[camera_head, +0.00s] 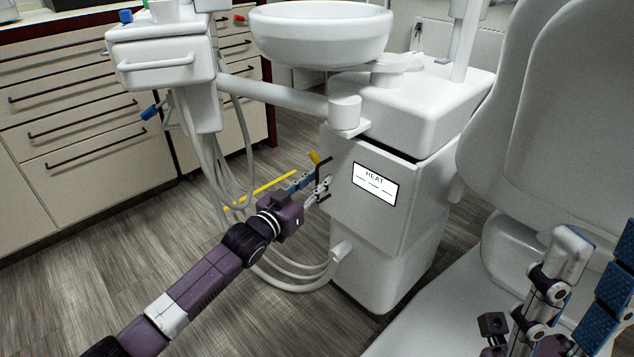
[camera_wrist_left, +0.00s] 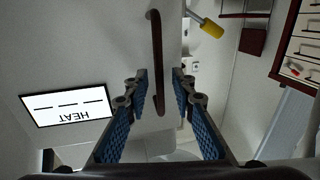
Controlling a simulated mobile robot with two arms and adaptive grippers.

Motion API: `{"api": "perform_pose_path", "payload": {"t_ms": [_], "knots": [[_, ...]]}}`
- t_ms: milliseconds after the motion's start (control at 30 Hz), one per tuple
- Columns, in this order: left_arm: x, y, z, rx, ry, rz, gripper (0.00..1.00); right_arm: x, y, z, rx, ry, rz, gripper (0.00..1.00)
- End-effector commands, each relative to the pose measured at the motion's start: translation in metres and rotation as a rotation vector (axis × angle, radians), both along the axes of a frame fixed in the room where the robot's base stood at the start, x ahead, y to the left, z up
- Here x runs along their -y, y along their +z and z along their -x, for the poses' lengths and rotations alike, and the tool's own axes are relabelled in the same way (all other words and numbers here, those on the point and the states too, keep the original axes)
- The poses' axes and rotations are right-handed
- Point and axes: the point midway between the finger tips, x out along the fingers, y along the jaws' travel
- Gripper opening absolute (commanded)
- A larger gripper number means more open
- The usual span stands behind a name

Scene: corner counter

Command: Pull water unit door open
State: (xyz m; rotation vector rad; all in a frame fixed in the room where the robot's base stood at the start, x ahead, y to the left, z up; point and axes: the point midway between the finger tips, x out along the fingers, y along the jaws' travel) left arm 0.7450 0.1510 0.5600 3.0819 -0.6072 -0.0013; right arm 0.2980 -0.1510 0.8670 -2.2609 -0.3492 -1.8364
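The water unit (camera_head: 372,283) is a white cabinet beside the dental chair. Its door (camera_head: 345,200) carries a white HEAT label (camera_head: 375,185), which also shows upside down in the left wrist view (camera_wrist_left: 67,105). A dark bar handle (camera_head: 323,168) is near the door's left edge. My left gripper (camera_head: 322,188) is at the handle. In the left wrist view its blue-padded fingers (camera_wrist_left: 160,88) are apart, with the handle (camera_wrist_left: 157,50) between their tips and a gap on each side. I cannot tell whether the door is ajar. My right gripper (camera_head: 578,290) looks open and empty at the lower right.
Hoses (camera_head: 285,278) loop below my left gripper. The chair (camera_head: 560,110) stands at the right. Wooden floor (camera_head: 90,260) is clear at the left.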

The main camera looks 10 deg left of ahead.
Motion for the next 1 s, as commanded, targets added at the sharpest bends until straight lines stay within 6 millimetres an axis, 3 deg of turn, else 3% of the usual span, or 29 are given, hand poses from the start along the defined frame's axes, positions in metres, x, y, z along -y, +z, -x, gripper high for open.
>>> {"api": "perform_pose_path", "payload": {"t_ms": [100,300,1000], "knots": [[0.0,0.0002,0.0001,0.0,0.0,0.0,0.22,-0.0001,0.0002,-0.0001,0.0,0.0,0.0,0.4],[-0.0001,0.0003,0.0003,0.0,0.0,0.0,0.0,-0.0001,0.0002,-0.0001,-0.001,0.0,0.0,0.4],[-0.0011,0.0015,0.004,0.0,0.014,0.001,0.0,0.0,0.0066,-0.0002,-0.001,0.0,0.0,0.4]]}}
